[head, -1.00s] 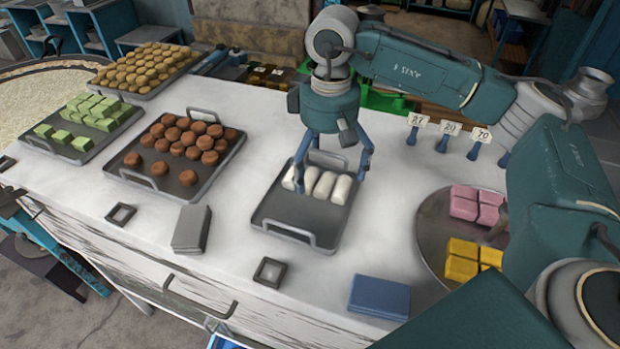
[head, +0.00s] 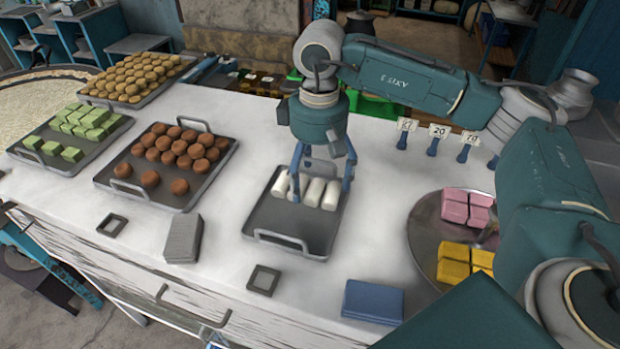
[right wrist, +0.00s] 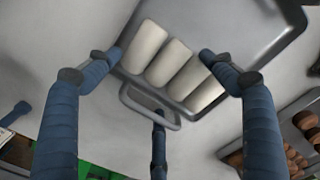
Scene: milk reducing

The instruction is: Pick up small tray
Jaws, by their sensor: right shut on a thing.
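The small tray (head: 285,222) is a grey metal tray with a loop handle at each end, holding several white rolls (head: 314,192) in its far half. It stands on the white counter. My right gripper (head: 322,188) comes down from above at the tray's far end and is shut on the tray. In the right wrist view its fingers (right wrist: 160,65) spread around the tray's end: two beside the white rolls (right wrist: 170,65), one at the loop handle (right wrist: 150,115). The exact contact is hard to see. My left gripper is not in view.
Left of the small tray is a tray of brown round pieces (head: 165,190), then green blocks (head: 72,132) and golden pieces (head: 140,75). A round plate (head: 425,235) with pink and yellow blocks is at right. Number cards (head: 438,135) stand behind. A blue box (head: 373,300) lies in front.

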